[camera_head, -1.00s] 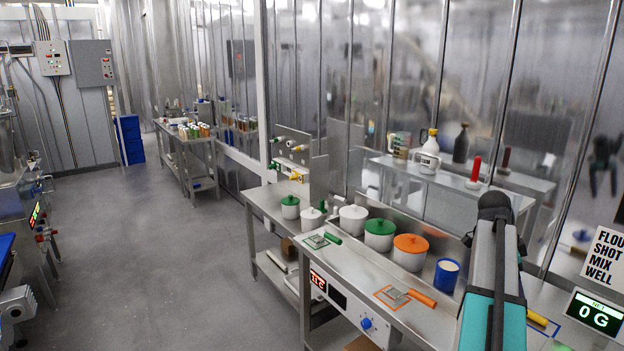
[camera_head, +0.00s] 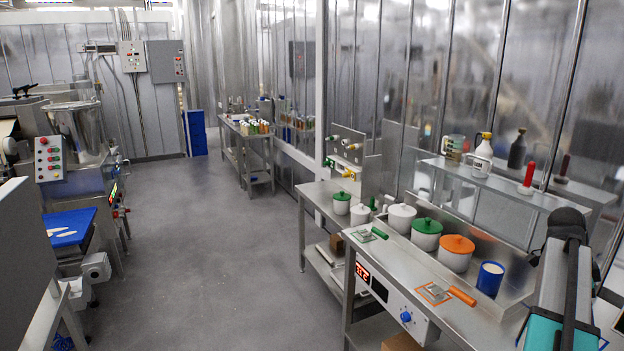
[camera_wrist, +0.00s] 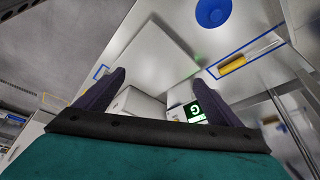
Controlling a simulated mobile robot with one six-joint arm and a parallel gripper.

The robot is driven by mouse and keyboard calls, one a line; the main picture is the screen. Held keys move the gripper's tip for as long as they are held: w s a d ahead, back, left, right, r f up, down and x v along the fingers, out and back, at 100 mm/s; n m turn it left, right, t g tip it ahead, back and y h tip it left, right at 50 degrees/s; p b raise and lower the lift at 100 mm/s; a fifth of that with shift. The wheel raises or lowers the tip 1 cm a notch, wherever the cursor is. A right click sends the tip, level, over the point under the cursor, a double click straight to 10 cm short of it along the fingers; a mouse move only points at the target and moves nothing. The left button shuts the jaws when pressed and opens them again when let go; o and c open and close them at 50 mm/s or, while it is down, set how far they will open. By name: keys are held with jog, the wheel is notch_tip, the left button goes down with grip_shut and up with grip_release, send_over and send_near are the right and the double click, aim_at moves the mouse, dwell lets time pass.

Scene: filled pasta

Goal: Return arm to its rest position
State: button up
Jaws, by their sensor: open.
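My gripper (camera_wrist: 158,100) shows in the wrist view as two dark fingers spread well apart. It is open, with nothing held between the fingers. Past them lie a flat metal plate (camera_wrist: 150,55) and a green lit display (camera_wrist: 195,112). In the camera_head view my teal and grey arm (camera_head: 562,300) is folded up at the lower right, beside the steel counter. The fingers cannot be made out in that view.
The steel counter (camera_head: 455,325) holds lidded pots, including one with an orange lid (camera_head: 457,252), and a blue cup (camera_head: 489,279). An orange-handled tool (camera_head: 461,296) lies there. A machine with a blue board (camera_head: 68,226) stands left. The grey floor (camera_head: 215,260) between is clear.

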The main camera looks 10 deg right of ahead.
jog(key=w+a+f+n+t, duration=0.1)
jog(key=w+a+f+n, duration=0.35)
jog(key=a+f, duration=0.3)
jog(key=w+a+f+n+t+y, duration=0.1)
jog(key=w+a+f+n, duration=0.4)
jog(key=a, duration=0.4)
jog(key=w+a+f+n, duration=0.3)
jog(key=w+a+f, duration=0.2)
jog(key=a+f, duration=0.35)
jog(key=s+a+f+n+y, duration=0.1)
jog(key=a+f+n, duration=0.35)
jog(key=a, duration=0.55)
jog(key=s+a+f+n+t+y, duration=0.15)
jog(key=a+f+n, duration=0.35)
jog(key=a, duration=0.5)
jog(key=s+a+f+n+g, duration=0.1)
jog(key=a+f+n, duration=0.3)
jog(key=a+f, duration=0.45)
jog(key=s+a+f+g+b, duration=0.1)
jog(key=s+f+g+b, duration=0.4)
jog(key=s+f, duration=2.1)
jog(key=b, duration=0.5)
jog(key=shift+a+f, duration=0.1)
jog(key=shift+c, duration=0.2)
